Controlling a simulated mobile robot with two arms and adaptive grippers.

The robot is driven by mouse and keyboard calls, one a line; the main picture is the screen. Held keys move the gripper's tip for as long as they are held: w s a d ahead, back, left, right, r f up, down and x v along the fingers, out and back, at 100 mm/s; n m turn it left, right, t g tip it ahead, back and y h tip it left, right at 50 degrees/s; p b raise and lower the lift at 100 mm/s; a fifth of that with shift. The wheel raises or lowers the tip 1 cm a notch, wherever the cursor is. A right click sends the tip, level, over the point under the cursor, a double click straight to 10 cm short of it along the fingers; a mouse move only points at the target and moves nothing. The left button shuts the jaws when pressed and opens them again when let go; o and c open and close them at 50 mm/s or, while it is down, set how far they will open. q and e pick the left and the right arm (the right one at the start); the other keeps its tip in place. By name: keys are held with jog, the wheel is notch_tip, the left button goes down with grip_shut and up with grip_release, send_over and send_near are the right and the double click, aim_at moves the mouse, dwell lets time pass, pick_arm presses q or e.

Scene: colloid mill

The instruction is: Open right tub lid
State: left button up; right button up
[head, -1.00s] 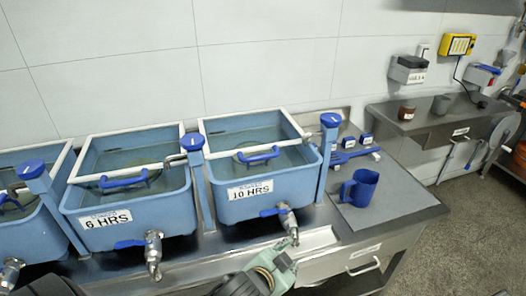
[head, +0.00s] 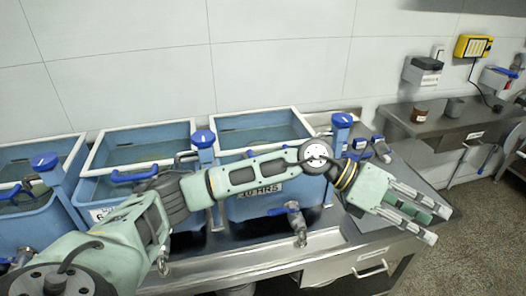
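The right tub (head: 252,209) is a blue box with a white-framed top (head: 297,122) and a label ending in "HRS". My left arm crosses in front of it and hides its middle and part of the label. The blue lid handle is hidden behind the arm, and the lid looks down. My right gripper is out of view.
The middle tub (head: 105,188) and a left tub (head: 35,225) stand alongside. A blue-topped post (head: 342,128) stands at the right tub's corner. A blue-handled tap (head: 292,212) juts out in front. Brown (head: 419,115) and grey cups stand on a back counter.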

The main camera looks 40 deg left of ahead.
pick_arm(q)
jog(key=w+a+f+m+y, duration=0.1)
jog(key=w+a+f+y, duration=0.15)
jog(key=a, duration=0.35)
jog(key=w+a+f+m+y, duration=0.1)
jog(key=w+a+y, duration=0.1)
jog(key=a+y, duration=0.3)
jog(key=n+g+y, duration=0.1)
jog(key=n+y, duration=0.2)
jog(key=y, duration=0.6)
send_near(261, 149)
jog(key=s+d, duration=0.1)
jog(key=s, duration=0.2)
jog(key=shift+h, duration=0.25)
jog(key=f, duration=0.2)
jog(key=f+p, duration=0.1)
jog(key=f, duration=0.3)
jog(key=shift+w+a+f+p, duration=0.2)
jog(key=shift+w+f+p, duration=0.1)
jog(key=shift+w+p, duration=0.1)
jog(key=shift+f, duration=0.45)
jog(key=shift+c, duration=0.5)
grip_shut()
jog(key=shift+r, duration=0.1)
